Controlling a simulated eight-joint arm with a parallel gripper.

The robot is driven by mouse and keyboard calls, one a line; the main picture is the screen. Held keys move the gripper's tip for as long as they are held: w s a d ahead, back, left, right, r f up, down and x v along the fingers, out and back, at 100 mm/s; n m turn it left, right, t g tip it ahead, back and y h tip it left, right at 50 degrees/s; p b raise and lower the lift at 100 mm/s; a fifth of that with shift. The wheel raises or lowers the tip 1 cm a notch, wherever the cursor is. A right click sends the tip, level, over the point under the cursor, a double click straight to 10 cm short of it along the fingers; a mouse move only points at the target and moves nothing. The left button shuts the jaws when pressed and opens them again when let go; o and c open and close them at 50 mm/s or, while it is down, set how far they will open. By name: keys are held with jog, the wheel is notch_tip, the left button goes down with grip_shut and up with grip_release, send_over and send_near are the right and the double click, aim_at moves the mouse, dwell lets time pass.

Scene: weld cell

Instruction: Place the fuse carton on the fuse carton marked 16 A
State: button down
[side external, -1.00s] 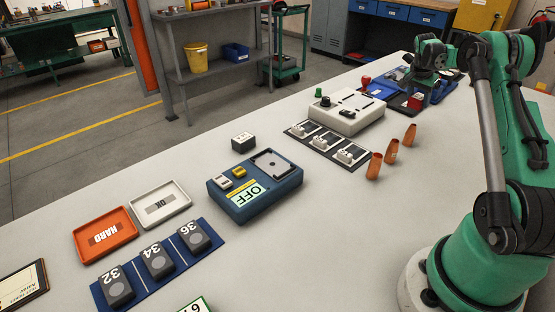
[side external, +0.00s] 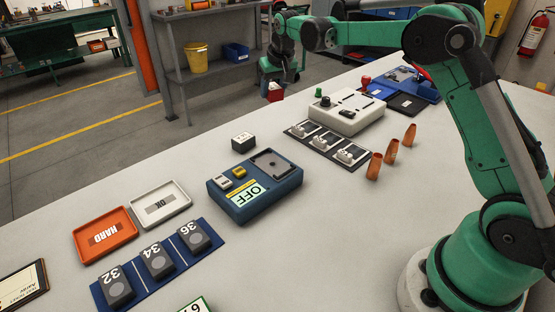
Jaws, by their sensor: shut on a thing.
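My gripper (side external: 273,82) is shut on a small red carton (side external: 274,93), seemingly the fuse carton, and holds it in the air near the table's far edge in the picture. Its markings are too small to read. A small dark carton with a white top (side external: 243,141) stands alone on the table, below and left of my gripper in the picture. Its print is unreadable, so I cannot tell whether it is the one marked 16 A. The held carton and the standing one are apart.
A blue unit with an OFF label (side external: 236,208) stands in front of the dark carton. A white control box (side external: 345,112), a dark strip with white parts (side external: 325,141) and several orange cones (side external: 375,165) are right. An orange tray (side external: 105,250) and white tray (side external: 143,217) are left.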

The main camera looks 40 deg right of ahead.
aim_at(241, 136)
jog(key=a+n+y, duration=0.1)
jog(key=a+n, duration=0.2)
jog(key=a, duration=0.5)
jog(key=f, duration=0.5)
jog(key=w+f, duration=0.1)
jog(key=f, duration=0.1)
jog(key=shift+a+f, duration=0.35)
jog(key=shift+a, duration=0.05)
jog(key=shift+c, duration=1.7)
grip_release()
jog(key=shift+f, duration=0.1)
jog(key=v, duration=1.2)
jog(key=s+a+t, duration=0.1)
jog(key=s+t, duration=0.2)
jog(key=s, duration=1.7)
jog(key=shift+s+a+f, duration=0.25)
jog(key=shift+a+f, duration=0.15)
